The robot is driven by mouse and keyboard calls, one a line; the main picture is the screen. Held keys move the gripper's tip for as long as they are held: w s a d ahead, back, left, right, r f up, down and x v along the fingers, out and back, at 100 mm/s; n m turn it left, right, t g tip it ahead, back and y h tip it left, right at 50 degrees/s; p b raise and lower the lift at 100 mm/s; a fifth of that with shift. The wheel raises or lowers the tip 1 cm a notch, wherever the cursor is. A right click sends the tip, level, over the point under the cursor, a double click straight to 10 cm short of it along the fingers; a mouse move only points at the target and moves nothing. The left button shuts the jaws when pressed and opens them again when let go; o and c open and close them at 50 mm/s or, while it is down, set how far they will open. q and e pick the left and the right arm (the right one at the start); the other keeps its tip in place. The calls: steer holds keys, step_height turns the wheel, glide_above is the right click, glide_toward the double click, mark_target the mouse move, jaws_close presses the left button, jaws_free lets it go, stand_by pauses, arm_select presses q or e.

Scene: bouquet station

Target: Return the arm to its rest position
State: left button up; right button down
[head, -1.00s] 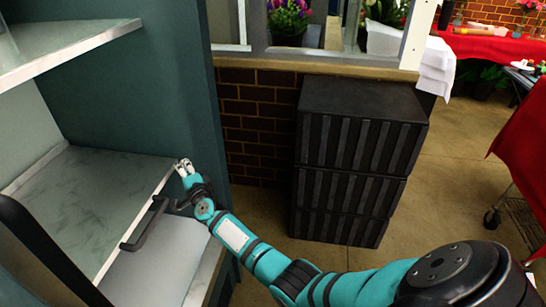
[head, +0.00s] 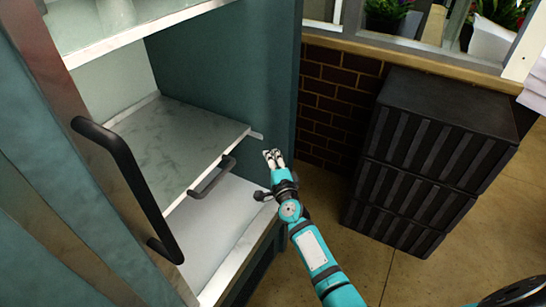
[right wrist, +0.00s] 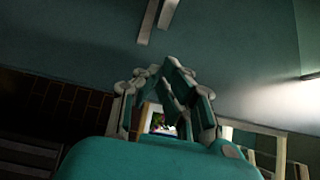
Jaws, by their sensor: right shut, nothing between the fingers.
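My right arm comes in from the lower right in the head view. Its gripper (head: 273,158) is shut and empty, just in front of the open teal cabinet, close to the right end of the middle shelf. In the right wrist view the gripper fingers (right wrist: 165,85) come together against a teal surface, with nothing held. My left gripper is not in view.
The cabinet holds a marble-topped shelf (head: 195,140) with a dark handle (head: 212,178) below it. A cabinet door with a long black handle (head: 125,185) stands at the left. Stacked black crates (head: 430,160) stand at right by a brick wall (head: 335,95). Floor (head: 365,260) is clear between.

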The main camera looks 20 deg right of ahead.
steer(key=s+a+f+n+g+y, duration=0.1)
steer(key=s+f+n+g, duration=0.25)
steer(key=s+f, duration=0.6)
steer(key=s+a+f+n+g+y, duration=0.15)
steer(key=s+f+n, duration=0.45)
steer(key=f, duration=0.7)
steer(key=s+a+f+n+g, duration=0.1)
steer(key=s+f+n+g, duration=0.25)
steer(key=s+f, duration=0.65)
steer(key=s+d+f+n+g, duration=0.1)
steer(key=s+f+n+g, duration=0.1)
steer(key=s, duration=0.9)
steer(key=s+d+f+n+g+p, duration=0.1)
steer(key=s+d+f+n+g, duration=0.1)
steer(key=s+f, duration=0.5)
steer(key=s+d+f+n+g, duration=0.1)
steer(key=s+f+n+g, duration=0.3)
steer(key=s, duration=1.2)
steer(key=shift+d+f+n+h, duration=0.3)
steer(key=shift+f+h, duration=0.15)
steer(key=shift+f, duration=0.15)
steer(key=shift+w+g, duration=0.15)
steer(key=shift+g, duration=0.1)
